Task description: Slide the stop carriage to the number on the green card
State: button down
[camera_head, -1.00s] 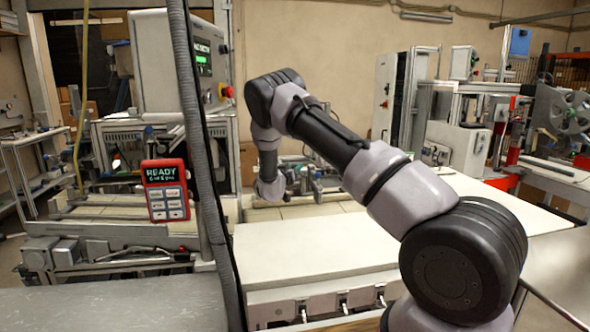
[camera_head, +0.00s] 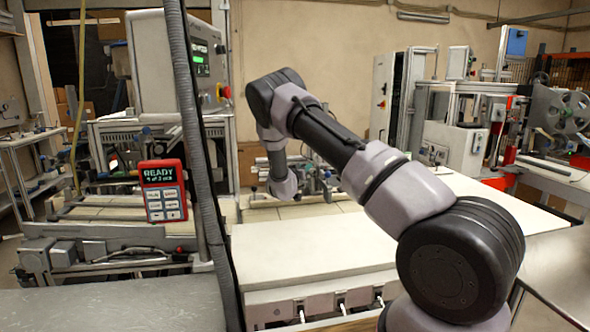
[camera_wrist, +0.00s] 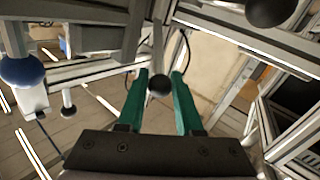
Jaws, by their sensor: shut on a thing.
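In the wrist view my gripper (camera_wrist: 159,76) has two green fingers, one on each side of a small black ball knob (camera_wrist: 159,85). The gripper is shut on this knob. A pale bar rises behind the knob, but I cannot tell whether the knob belongs to the stop carriage. In the head view my arm reaches over to the machinery behind the white-topped bench, and its fingers cannot be made out. I cannot pick out a green card or any number scale in either view.
A red handheld panel (camera_head: 164,190) reading "READY" stands at the left. A white-topped bench (camera_head: 310,250) is clear in front. In the wrist view a blue ball knob (camera_wrist: 22,71) is at the left and another dark knob (camera_wrist: 270,10) at the top right, among metal frames.

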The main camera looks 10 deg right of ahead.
jog(key=shift+d, duration=0.2)
jog(key=c, duration=0.6)
grip_release()
jog(key=v, duration=1)
jog(key=shift+s+a, duration=0.25)
jog(key=shift+s, duration=0.1)
